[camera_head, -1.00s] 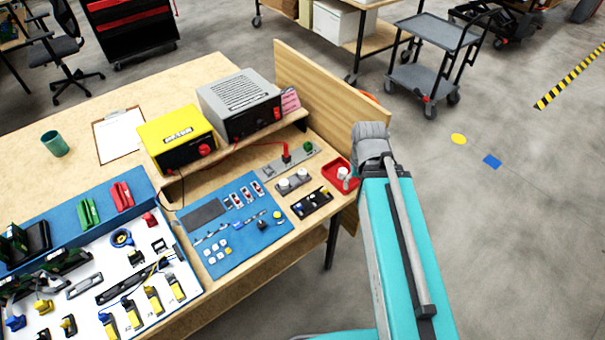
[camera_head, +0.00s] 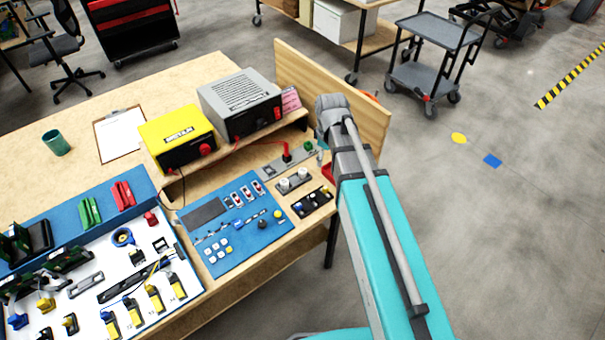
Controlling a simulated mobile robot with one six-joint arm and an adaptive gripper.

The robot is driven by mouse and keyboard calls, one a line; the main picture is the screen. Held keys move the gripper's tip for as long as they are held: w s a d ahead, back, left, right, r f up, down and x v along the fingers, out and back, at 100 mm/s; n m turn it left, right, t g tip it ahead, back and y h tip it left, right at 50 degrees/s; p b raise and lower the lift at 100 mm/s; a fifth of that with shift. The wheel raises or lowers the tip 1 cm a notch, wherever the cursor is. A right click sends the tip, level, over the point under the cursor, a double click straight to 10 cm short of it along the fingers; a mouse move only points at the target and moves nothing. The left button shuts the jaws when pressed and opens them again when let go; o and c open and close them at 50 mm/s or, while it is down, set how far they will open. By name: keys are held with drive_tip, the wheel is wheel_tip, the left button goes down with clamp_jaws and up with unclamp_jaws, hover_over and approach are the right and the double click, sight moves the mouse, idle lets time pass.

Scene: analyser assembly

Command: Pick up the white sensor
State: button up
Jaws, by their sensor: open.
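Two small white round-topped parts, which look like white sensors, sit in a grey holder on the right of the bench: a left one (camera_head: 284,184) and a right one (camera_head: 303,173). My gripper (camera_head: 321,156) is open, to the right of and above this holder, and mostly hidden by my own wrist. No object shows in it. The red tray (camera_head: 328,173) lies behind my arm, with only its left edge showing; what is in it is hidden now.
A black holder (camera_head: 312,203) with small parts lies in front of the grey one. A grey plate (camera_head: 272,170) with red and green parts lies behind it. A blue panel (camera_head: 241,240) is to the left. A grey power unit (camera_head: 240,105) and wooden side board (camera_head: 325,85) stand behind.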

drive_tip(key=w+a+n, duration=0.6)
drive_tip(key=shift+a+r, duration=0.2)
drive_tip(key=shift+a, duration=0.2)
drive_tip(key=b, duration=0.8)
hover_over(302, 171)
drive_tip(key=f, duration=0.8)
drive_tip(key=shift+d+f, duration=0.25)
drive_tip(key=shift+f, duration=0.1)
drive_tip(key=shift+a+f+b, duration=0.2)
drive_tip(key=shift+f+b, duration=2.4)
drive_tip(key=shift+b, duration=0.2)
